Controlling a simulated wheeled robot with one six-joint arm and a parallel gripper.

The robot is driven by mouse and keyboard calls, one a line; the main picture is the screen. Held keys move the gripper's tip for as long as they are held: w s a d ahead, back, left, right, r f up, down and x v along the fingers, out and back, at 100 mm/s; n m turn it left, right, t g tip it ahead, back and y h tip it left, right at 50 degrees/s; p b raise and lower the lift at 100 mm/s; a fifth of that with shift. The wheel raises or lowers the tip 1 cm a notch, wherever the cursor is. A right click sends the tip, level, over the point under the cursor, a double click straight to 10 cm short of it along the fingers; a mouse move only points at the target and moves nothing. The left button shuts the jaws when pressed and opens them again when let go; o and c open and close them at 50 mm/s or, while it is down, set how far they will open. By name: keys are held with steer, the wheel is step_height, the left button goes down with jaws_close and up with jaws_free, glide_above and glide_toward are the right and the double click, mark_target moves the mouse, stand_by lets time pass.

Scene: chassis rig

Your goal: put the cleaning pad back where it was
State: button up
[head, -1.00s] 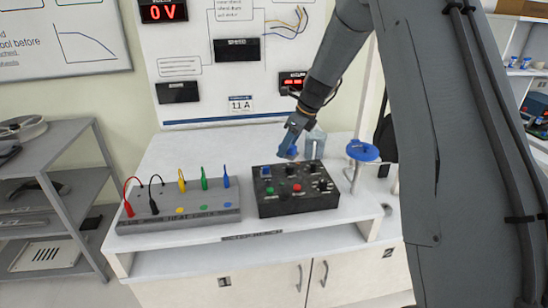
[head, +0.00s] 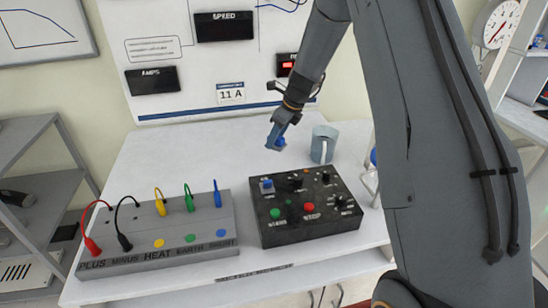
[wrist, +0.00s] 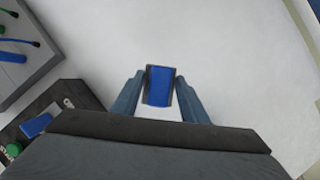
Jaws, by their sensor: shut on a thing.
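The cleaning pad, a small blue block with dark edges (wrist: 159,86), is between the two fingers of my gripper (wrist: 160,92) in the wrist view. My gripper is shut on it. In the head view my gripper (head: 278,137) reaches down behind the black control box, left of the grey mug. A bit of the blue pad (head: 281,144) shows at its tips. The pad is over the white bench top (head: 165,160). I cannot tell whether it touches the bench.
The black control box (head: 268,228) with knobs and buttons stands in front of my gripper. A grey terminal block (head: 150,257) with coloured leads is at the front left. The bench behind it is clear.

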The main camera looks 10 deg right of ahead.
mark_target(283, 143)
steer(key=shift+f+p, duration=0.6)
steer(key=shift+f, duration=3.2)
steer(key=shift+f, duration=0.2)
steer(key=o, duration=1)
steer(key=shift+o, duration=0.2)
steer(key=shift+r, duration=0.1)
steer(key=b+v, duration=0.2)
steer(key=v, duration=0.9)
steer(key=shift+s+d+r, duration=0.15)
steer(key=shift+s+r, duration=0.1)
steer(key=shift+r, duration=0.25)
steer(key=s+a+n, duration=0.1)
steer(key=s+n, duration=0.3)
steer(key=s, duration=0.1)
steer(key=s+a+r+n+g+h, duration=0.1)
steer(key=s+n, duration=0.3)
steer(key=s, duration=0.1)
steer(key=s+a+r+n, duration=0.1)
steer(key=s+n, duration=0.3)
steer(key=s, duration=0.1)
steer(key=shift+s+g, duration=0.25)
steer(key=shift+g, duration=0.05)
steer(key=s+n+g+h, duration=0.1)
steer(key=s+n+h, duration=0.1)
steer(key=s+n, duration=1.3)
steer(key=s, duration=0.3)
steer(key=shift+a+f, duration=0.2)
steer(key=shift+f, duration=0.05)
